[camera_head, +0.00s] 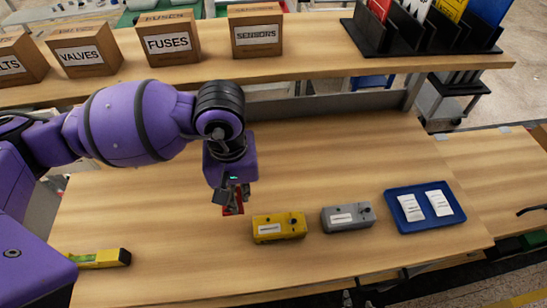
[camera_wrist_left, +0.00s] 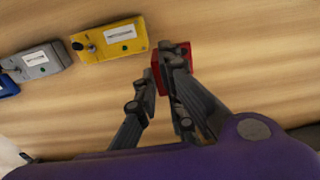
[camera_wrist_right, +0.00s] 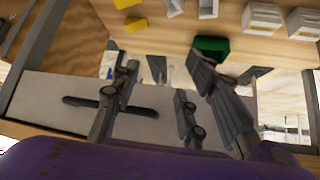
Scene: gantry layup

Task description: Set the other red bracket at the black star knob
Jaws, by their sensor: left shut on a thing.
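My left gripper (camera_head: 233,194) is shut on a red bracket (camera_head: 231,210), held over the workbench just left of a yellow box (camera_head: 272,228). The bracket also shows between the fingertips in the left wrist view (camera_wrist_left: 159,72), partly hidden by them. The yellow box has a white label and a dark knob (camera_head: 292,221) at its right end. A grey box (camera_head: 340,219) to its right also carries a knob (camera_head: 364,211). Which knob is star-shaped is too small to tell. My right gripper (camera_wrist_right: 160,72) shows only in its wrist view, open and empty.
A blue tray (camera_head: 395,215) with two white labelled packets lies right of the grey box. A yellow level (camera_head: 99,259) lies at front left. Wooden boxes, including one marked FUSES (camera_head: 168,40), stand on the rear shelf. The bench middle is clear.

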